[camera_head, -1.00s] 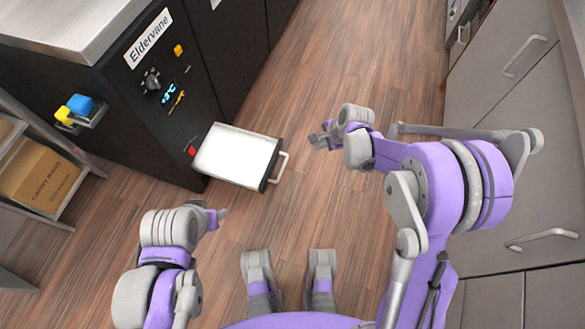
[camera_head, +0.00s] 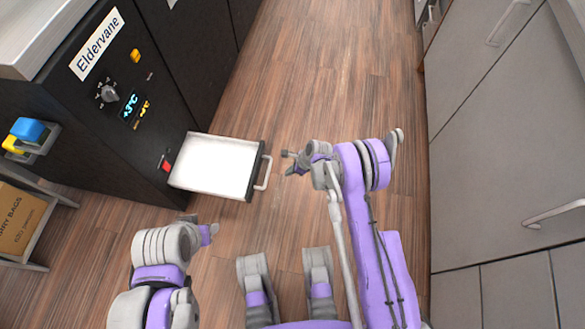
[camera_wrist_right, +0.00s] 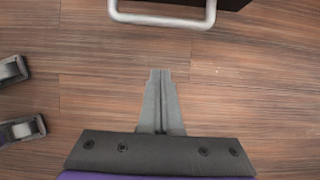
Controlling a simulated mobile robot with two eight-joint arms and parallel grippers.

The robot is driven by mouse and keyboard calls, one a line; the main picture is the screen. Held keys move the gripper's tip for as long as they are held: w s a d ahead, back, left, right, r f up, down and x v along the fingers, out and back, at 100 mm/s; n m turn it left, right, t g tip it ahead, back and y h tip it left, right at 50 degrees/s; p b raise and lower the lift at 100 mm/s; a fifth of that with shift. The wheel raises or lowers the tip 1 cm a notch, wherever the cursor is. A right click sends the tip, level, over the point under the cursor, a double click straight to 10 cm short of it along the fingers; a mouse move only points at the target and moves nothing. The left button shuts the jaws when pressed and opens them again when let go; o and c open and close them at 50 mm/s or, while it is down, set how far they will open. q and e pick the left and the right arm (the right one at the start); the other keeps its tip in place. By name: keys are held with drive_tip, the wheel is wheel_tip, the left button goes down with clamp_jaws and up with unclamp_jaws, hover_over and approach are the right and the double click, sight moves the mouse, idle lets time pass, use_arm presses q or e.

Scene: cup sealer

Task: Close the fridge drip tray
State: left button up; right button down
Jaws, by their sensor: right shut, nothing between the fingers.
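The drip tray (camera_head: 217,165) is a white, shallow drawer pulled out from the base of the dark fridge (camera_head: 110,90). Its dark front carries a grey bar handle (camera_head: 264,172), which also shows at the top of the right wrist view (camera_wrist_right: 162,17). My right gripper (camera_head: 287,162) is just to the right of the handle, apart from it. In the right wrist view its fingers (camera_wrist_right: 160,75) are together and empty, pointing toward the handle with bare floor between. My left gripper (camera_head: 213,230) is below the tray in the head view; its fingers are too small to judge.
Grey cabinets (camera_head: 500,130) with bar handles stand along the right. A shelf with a cardboard box (camera_head: 20,222) and a small holder with blue and yellow items (camera_head: 30,135) are at the left. The wooden floor (camera_head: 320,90) between is clear.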

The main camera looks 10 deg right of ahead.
drive_tip(key=w+a+f+b, duration=0.1)
drive_tip(key=a+f, duration=0.1)
drive_tip(key=a, duration=0.3)
drive_tip(key=shift+w+a+f+b, duration=0.15)
drive_tip(key=shift+w+f+b, duration=0.1)
drive_tip(key=shift+w+b, duration=0.15)
